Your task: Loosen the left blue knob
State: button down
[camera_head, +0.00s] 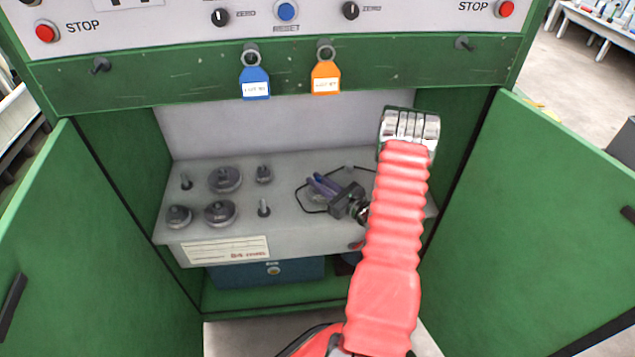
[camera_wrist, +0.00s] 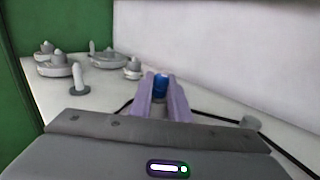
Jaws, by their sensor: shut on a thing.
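A blue knob (camera_wrist: 161,88) shows between the fingertips of my gripper (camera_wrist: 160,82) in the wrist view. The two pale purple fingers are shut on it from either side, and only its blue middle shows. In the head view my gripper (camera_head: 316,183) is low over the right part of the grey shelf inside the green cabinet, pointing left. There the knob is hard to tell from the fingers. I cannot tell which other blue knob there is.
Several grey knobs and pegs (camera_head: 220,212) stand on the left of the grey shelf (camera_head: 280,165). A black cable (camera_head: 298,197) lies by my gripper. Open green doors (camera_head: 55,240) flank the cabinet. Blue (camera_head: 255,84) and orange (camera_head: 326,78) tags hang above. A blue box (camera_head: 265,275) sits below.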

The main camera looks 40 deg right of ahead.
jog(key=shift+y, duration=0.3)
jog(key=shift+n+g+y, duration=0.55)
jog(key=shift+n+y, duration=0.65)
jog(key=shift+y, duration=0.45)
jog(key=shift+n+g+y, duration=0.55)
jog(key=shift+n+y, duration=0.65)
jog(key=shift+y, duration=0.45)
jog(key=c, duration=1.7)
grip_release()
jog(key=shift+o, duration=0.2)
jog(key=v, duration=1.2)
